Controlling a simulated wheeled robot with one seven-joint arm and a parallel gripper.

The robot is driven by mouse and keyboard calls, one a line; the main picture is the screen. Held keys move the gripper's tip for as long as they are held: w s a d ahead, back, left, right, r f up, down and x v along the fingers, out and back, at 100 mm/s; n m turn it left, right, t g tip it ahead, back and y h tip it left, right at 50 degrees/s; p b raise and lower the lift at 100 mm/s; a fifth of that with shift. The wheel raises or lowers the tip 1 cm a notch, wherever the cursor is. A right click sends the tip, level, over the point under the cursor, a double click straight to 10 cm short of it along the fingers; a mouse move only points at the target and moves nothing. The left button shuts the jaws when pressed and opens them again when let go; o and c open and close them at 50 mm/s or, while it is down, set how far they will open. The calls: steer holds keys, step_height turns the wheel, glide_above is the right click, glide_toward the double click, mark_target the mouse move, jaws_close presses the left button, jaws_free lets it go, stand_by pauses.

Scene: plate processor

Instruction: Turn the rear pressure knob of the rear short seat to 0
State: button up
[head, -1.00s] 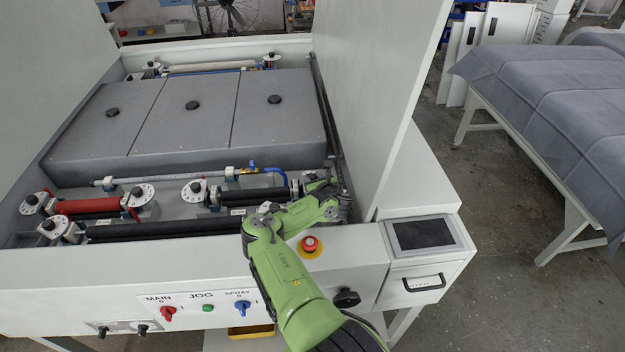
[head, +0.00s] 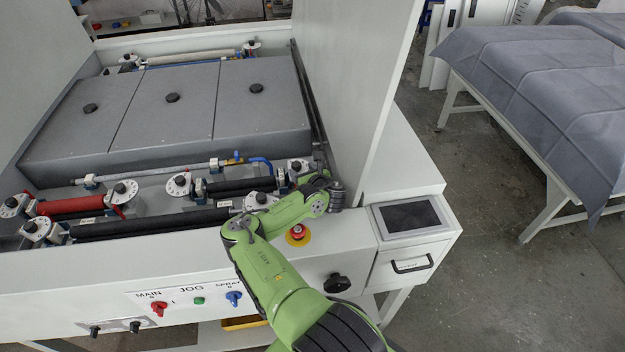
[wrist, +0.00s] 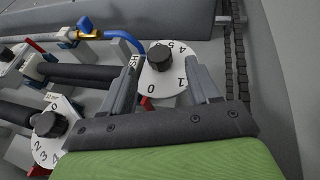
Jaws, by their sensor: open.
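The rear pressure knob (wrist: 159,56) is a dark round knob on a white dial numbered 0 to 5, at the right end of the short black roller (wrist: 88,75). In the wrist view the dial's 0 and 1 face my gripper. My gripper (wrist: 162,70) is open, its two grey fingers reaching over the dial on either side of the knob. Whether they touch it cannot be told. In the head view the dial (head: 298,167) sits just beyond my gripper's end; the fingers are hard to make out there.
A second numbered dial with a dark knob (wrist: 47,124) lies at lower left in the wrist view. A blue hose (wrist: 126,38) curves beside the knob. A chain (wrist: 232,60) and a tall white side panel (head: 350,90) stand close on the right. A red emergency button (head: 298,231) is in front.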

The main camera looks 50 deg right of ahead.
steer(key=v, duration=1.1)
steer(key=shift+a, duration=0.2)
